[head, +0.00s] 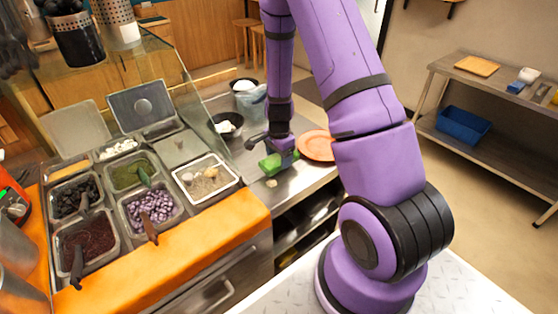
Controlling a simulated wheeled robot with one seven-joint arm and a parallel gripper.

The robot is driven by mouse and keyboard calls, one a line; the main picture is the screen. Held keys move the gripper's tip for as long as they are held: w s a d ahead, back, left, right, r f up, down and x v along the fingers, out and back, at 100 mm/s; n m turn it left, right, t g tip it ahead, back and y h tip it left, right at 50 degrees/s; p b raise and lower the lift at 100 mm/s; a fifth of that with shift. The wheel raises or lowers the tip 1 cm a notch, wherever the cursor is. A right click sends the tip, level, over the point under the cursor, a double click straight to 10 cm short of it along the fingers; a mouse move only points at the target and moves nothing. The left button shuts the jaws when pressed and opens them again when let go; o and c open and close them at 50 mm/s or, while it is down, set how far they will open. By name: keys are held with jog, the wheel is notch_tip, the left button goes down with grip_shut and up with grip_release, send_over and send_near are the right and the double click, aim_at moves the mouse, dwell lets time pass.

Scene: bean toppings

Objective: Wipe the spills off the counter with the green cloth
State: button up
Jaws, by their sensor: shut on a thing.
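The green cloth (273,163) is at my gripper (278,158), low over the steel counter (255,187) to the right of the topping bins. My gripper is shut on the cloth. The cloth appears to touch the counter, but the fingertips are too small to make out. A small pale spot (271,183), perhaps a spill, shows on the counter just in front of the cloth. Anything under the cloth and gripper is hidden.
An orange plate (316,146) lies right of the gripper, partly behind my arm. A dark bowl (228,124) and a clear container (251,103) stand behind. Topping bins (152,207) fill the left, with a glass guard (185,75) above. Open shelves lie below the counter.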

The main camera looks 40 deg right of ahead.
jog(key=shift+r, duration=2.75)
